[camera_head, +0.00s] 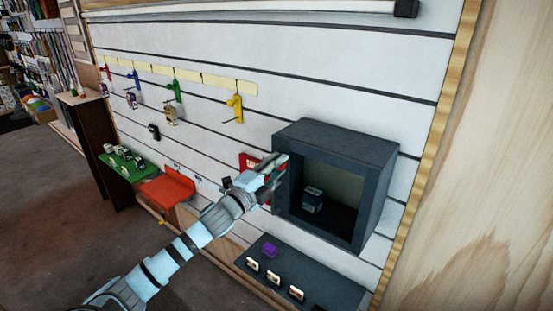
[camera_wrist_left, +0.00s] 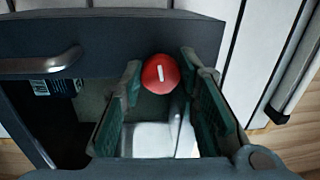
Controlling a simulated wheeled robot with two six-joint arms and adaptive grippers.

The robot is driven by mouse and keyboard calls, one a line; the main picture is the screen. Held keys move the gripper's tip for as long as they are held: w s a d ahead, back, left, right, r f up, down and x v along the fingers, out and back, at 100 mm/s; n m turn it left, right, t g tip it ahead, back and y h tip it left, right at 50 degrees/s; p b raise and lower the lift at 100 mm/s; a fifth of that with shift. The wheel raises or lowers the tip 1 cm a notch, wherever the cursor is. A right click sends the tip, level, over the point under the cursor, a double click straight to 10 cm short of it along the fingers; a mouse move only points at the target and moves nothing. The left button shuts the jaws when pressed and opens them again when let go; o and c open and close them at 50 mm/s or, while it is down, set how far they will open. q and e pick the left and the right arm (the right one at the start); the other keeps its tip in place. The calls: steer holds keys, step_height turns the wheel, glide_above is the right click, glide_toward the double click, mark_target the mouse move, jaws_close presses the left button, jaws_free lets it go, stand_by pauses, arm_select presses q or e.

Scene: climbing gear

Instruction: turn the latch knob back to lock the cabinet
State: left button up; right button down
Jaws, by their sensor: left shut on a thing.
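The dark grey cabinet (camera_head: 340,140) is on the slatted wall, and its front opening shows a small dark boxed item (camera_head: 312,199) inside. My left gripper (camera_head: 275,170) is at the cabinet's left side. In the left wrist view, the round red latch knob (camera_wrist_left: 160,74) with a white, nearly upright mark sits between the fingertips of my left gripper (camera_wrist_left: 160,64), which are shut on it. A dark panel (camera_wrist_left: 130,32) with a metal bar handle (camera_wrist_left: 42,64) lies beside the knob. The gripper hides the knob in the head view. My right gripper is not in view.
A red panel (camera_head: 248,160) is on the wall behind my left gripper. A dark shelf (camera_head: 340,290) with a purple item (camera_head: 270,249) is below the cabinet. A red seat-like shelf (camera_head: 166,190) and a green tray (camera_head: 126,169) are to the left. Colored hooks (camera_head: 236,107) hang above.

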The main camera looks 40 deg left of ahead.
arm_select(q)
steer(key=shift+m+p, duration=1)
steer(key=shift+m, duration=0.3)
steer(key=o, duration=1.2)
steer(key=shift+c, duration=0.2)
